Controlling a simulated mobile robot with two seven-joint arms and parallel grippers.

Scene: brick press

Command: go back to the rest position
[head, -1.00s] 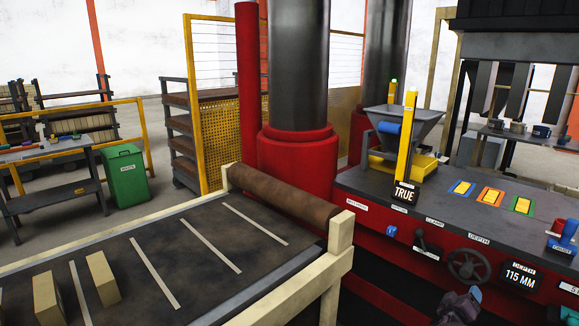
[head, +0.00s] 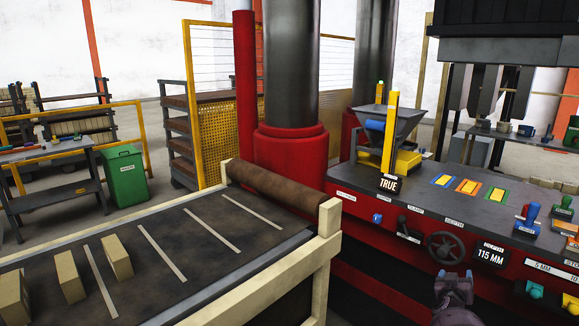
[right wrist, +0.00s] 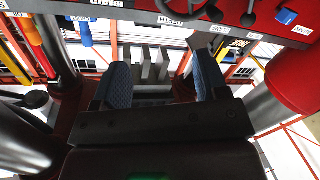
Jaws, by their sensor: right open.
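My right gripper (head: 453,285) is at the bottom right of the head view, in front of the red press panel and below the handwheel (head: 446,246). In the right wrist view its two blue-padded fingers (right wrist: 162,82) stand well apart with nothing between them. They touch none of the controls that I can see. My left gripper is in neither view.
The red press console (head: 425,200) carries a lever, a depth display reading 115 MM, stamps and coloured plates. A roller table (head: 140,222) with several tan bricks (head: 70,277) stands on the left. A green bin (head: 123,175) is on the floor behind it.

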